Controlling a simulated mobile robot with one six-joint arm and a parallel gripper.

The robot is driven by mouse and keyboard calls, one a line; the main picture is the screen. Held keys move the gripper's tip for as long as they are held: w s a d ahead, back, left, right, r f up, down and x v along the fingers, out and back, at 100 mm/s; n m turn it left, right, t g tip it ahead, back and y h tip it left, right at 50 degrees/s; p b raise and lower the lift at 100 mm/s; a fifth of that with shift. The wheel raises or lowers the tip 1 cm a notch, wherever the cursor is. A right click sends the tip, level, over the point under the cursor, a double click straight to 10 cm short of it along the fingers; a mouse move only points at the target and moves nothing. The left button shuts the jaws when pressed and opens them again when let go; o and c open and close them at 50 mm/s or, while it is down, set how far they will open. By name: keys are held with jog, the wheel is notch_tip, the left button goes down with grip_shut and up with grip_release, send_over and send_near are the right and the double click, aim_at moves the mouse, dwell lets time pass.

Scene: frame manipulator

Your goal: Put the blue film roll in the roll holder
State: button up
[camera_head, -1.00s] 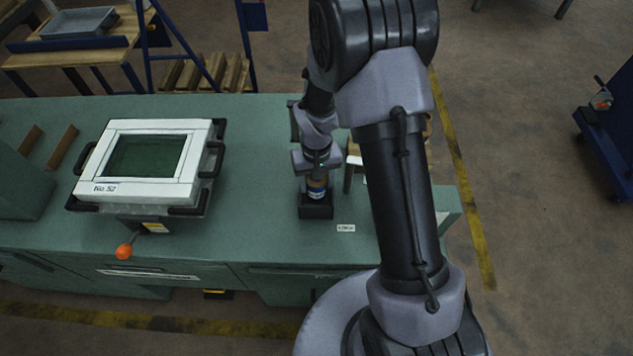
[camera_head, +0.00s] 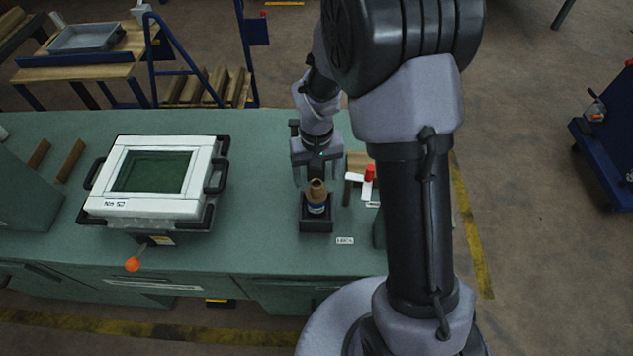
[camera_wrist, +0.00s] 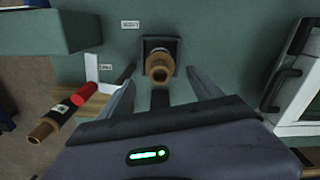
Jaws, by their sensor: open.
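The blue film roll (camera_head: 317,205) stands upright in the small dark square roll holder (camera_head: 316,226) on the green bench. Its brown core end sticks up, and a blue band shows lower down. In the wrist view the roll (camera_wrist: 160,67) is seen from its core end, inside the dark holder (camera_wrist: 148,42). My gripper (camera_head: 316,177) is open and empty, just behind the roll in the head view. In the wrist view my gripper's fingers (camera_wrist: 160,78) are spread on either side of the roll, with gaps to it.
A red roll (camera_head: 370,173) with a brown core (camera_wrist: 40,130) lies on a wooden and white support right of my gripper. A white-framed box (camera_head: 152,180) with black handles and an orange-knobbed lever (camera_head: 132,264) stands to the left. Bench between box and holder is clear.

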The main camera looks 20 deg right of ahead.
notch_tip(320, 180, up, 9)
jog(key=s+t, duration=0.1)
jog(key=s, duration=0.1)
jog(key=s+a+r+m+t+y, duration=0.1)
jog(key=s+a+r+m+t, duration=0.1)
jog(key=s+r, duration=0.5)
jog(key=s+a+r+m+t+y, duration=0.1)
jog(key=s+a+r+t, duration=0.1)
jog(key=s+r, duration=0.6)
jog(key=shift+s+r+m+t, duration=0.3)
jog(key=shift+s+m+t, duration=0.1)
jog(key=shift+s, duration=0.6)
